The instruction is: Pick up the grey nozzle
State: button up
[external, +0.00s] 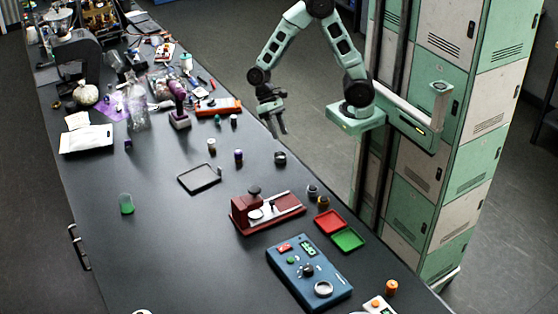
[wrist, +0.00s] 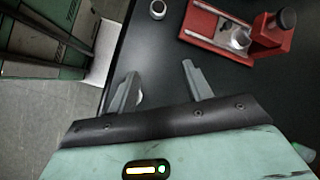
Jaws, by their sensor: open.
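My gripper (external: 280,125) hangs above the table's edge with its two fingers apart and nothing between them; the open fingers also show in the wrist view (wrist: 160,72). A small grey, round piece (external: 280,157) stands on the table just below the gripper. In the wrist view a pale sliver (wrist: 139,98) shows beside the left finger, mostly hidden by it. Another small grey ring-shaped piece (external: 312,190) stands further toward the front, near the red fixture; it appears at the top of the wrist view (wrist: 158,9). I cannot tell which of these is the grey nozzle.
The red fixture (external: 240,215) with a black knob stands in front, also in the wrist view (wrist: 205,22). Red (external: 331,221) and green (external: 348,239) trays and a blue control box (external: 308,280) lie beyond. A black frame (external: 199,179) lies left. Lockers (external: 450,130) stand right.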

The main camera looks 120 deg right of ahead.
jog(key=s+d+f+m+t+y, duration=0.2)
jog(key=d+m+t, duration=0.6)
jog(key=d, duration=1.3)
jog(key=m+t+h, duration=0.5)
jog(key=m+t, duration=0.1)
jog(key=m, duration=0.7)
send_near(235, 116)
jog(key=w+p, duration=0.2)
jog(key=f+p, duration=0.1)
jog(key=shift+w+a+h, duration=0.3)
jog(key=shift+w+a, duration=0.1)
jog(key=p+x, duration=0.3)
jog(key=x, duration=0.1)
jog(key=shift+w+a+r, duration=0.1)
jog(key=shift+r, duration=0.05)
jog(key=shift+w+a+f, duration=0.1)
jog(key=shift+w+f, duration=0.3)
jog(key=shift+w, duration=0.05)
jog(key=c, duration=1.1)
